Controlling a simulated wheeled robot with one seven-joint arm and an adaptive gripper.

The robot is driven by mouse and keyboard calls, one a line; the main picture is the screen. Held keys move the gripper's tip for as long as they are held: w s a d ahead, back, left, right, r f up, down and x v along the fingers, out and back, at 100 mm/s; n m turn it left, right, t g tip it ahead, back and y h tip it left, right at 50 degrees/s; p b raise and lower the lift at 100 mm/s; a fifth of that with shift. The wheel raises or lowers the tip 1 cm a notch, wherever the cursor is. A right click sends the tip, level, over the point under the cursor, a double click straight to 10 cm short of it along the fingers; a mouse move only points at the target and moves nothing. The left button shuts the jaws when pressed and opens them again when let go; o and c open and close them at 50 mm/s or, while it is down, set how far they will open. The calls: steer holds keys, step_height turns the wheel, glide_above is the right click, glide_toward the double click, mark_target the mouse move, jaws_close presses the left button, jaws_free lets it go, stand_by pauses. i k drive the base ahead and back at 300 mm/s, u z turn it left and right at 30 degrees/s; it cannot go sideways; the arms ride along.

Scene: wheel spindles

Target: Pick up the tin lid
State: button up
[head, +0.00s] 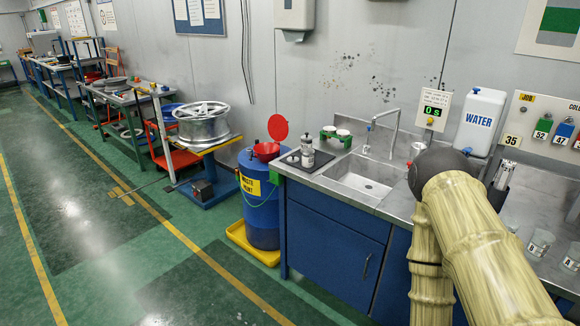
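I cannot pick out a tin lid for certain in the head view. A small silver tin or bottle (307,151) stands upright on a dark mat at the left end of the sink counter. My arm, with its bamboo-like links and dark ball joint, fills the lower right and covers part of the counter. My gripper cannot be made out, so its opening and anything in it are unknown.
The steel counter (345,191) has a sink (362,184) and tap. A blue drum (260,208) with red funnel stands left. The green floor is open at left.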

mark_target(292, 158)
steer(key=u, duration=0.6)
steer(key=i, duration=0.65)
steer(key=u, duration=0.75)
steer(key=i, duration=0.9)
steer(key=z, duration=0.75)
steer(key=i, duration=0.7)
steer(key=z, duration=0.7)
